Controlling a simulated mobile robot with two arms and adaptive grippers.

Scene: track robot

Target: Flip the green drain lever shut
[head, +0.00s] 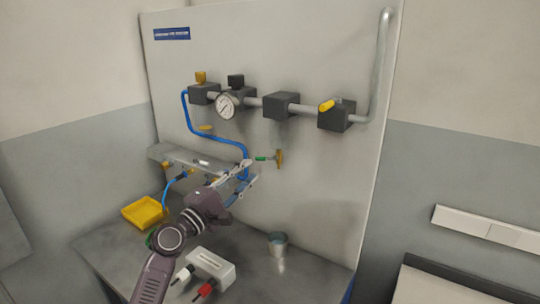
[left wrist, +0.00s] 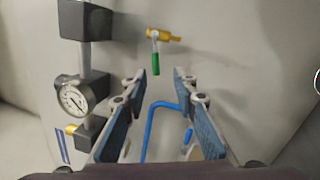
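The green drain lever (head: 262,158) sits on a small brass valve (head: 280,159) on the grey panel, below the pipe run. In the head view the lever points left, roughly level. In the left wrist view the green lever (left wrist: 156,64) hangs from the brass valve (left wrist: 160,36), ahead of the fingers. My left gripper (head: 250,171) is open and empty, just left of and below the lever, apart from it. In the left wrist view its two fingers (left wrist: 158,80) stand wide on both sides, with the lever tip near the gap between them. My right gripper is not in view.
A pressure gauge (head: 228,105), dark blocks and a yellow lever (head: 327,105) sit on the pipe above. A blue hose (head: 215,135) runs behind my left gripper. The bench holds a yellow tray (head: 144,212), a metal cup (head: 277,244) and a white box (head: 211,268).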

